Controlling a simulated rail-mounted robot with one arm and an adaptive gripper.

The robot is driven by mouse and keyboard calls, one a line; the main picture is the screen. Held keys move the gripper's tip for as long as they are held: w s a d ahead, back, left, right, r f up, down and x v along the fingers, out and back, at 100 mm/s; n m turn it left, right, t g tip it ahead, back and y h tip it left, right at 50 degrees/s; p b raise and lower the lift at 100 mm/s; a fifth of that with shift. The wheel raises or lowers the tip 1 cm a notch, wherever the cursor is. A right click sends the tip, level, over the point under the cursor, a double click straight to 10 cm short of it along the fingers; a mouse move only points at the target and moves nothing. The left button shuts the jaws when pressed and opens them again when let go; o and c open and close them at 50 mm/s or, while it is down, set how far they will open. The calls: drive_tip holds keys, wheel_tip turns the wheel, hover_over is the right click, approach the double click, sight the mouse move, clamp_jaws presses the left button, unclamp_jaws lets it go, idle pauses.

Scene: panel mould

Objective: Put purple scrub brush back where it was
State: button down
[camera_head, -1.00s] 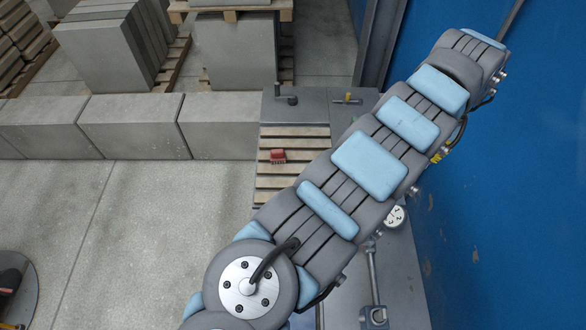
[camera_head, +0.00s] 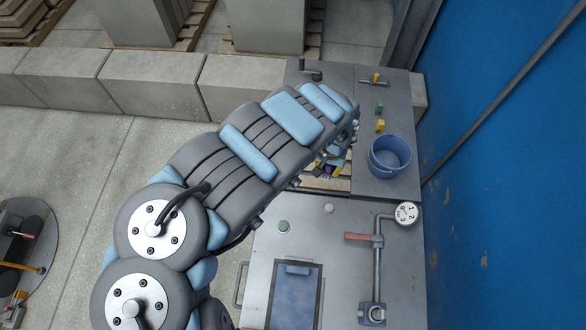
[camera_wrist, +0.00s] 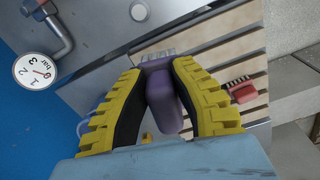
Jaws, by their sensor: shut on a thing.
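The purple scrub brush (camera_wrist: 166,100) is between the two yellow ribbed fingers of my gripper (camera_wrist: 157,68) in the wrist view. The fingers are shut on it, over the wooden slats (camera_wrist: 215,48). Pale marks beside the brush's far end may be its bristles; I cannot tell whether it touches the slats. In the head view my arm hides most of the gripper, and only a small purple patch (camera_head: 328,172) shows beside the slats (camera_head: 325,184).
A red brush (camera_wrist: 242,92) lies on the slats, to the right in the wrist view. A blue bucket (camera_head: 390,156), small yellow (camera_head: 380,126) and green (camera_head: 379,107) items stand on the grey top. A gauge (camera_head: 406,213) and pipe are nearer.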

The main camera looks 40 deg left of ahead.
drive_tip(key=s+a+f+n, duration=0.1)
drive_tip(key=s+a+f, duration=0.25)
drive_tip(key=s, duration=0.25)
drive_tip(key=s+a+f+n, duration=0.1)
drive_tip(key=s+a+f, duration=0.25)
drive_tip(key=s, duration=0.25)
drive_tip(key=w+a+f+b, duration=0.2)
drive_tip(key=w+b, duration=0.1)
drive_tip(key=b, duration=0.4)
drive_tip(key=w+a+f+b, duration=0.2)
drive_tip(key=w+f+b, duration=0.1)
drive_tip(key=b, duration=0.4)
drive_tip(key=w+a+f+b, duration=0.2)
drive_tip(key=w+b, duration=0.1)
drive_tip(key=b, duration=0.4)
drive_tip(key=shift+w+a+f, duration=0.2)
drive_tip(key=shift+w+a, duration=0.1)
drive_tip(key=shift+w, duration=0.05)
drive_tip(key=shift+w+a+f+b, duration=0.25)
drive_tip(key=shift+w+b, duration=0.1)
drive_tip(key=shift+w, duration=0.1)
drive_tip(key=shift+w+a+f+b, duration=0.3)
drive_tip(key=shift+w+a+f, duration=0.1)
drive_tip(key=shift+f, duration=1.65)
drive_tip(key=shift+f, duration=0.15)
drive_tip(key=c, duration=1)
unclamp_jaws()
drive_tip(key=shift+c, duration=0.2)
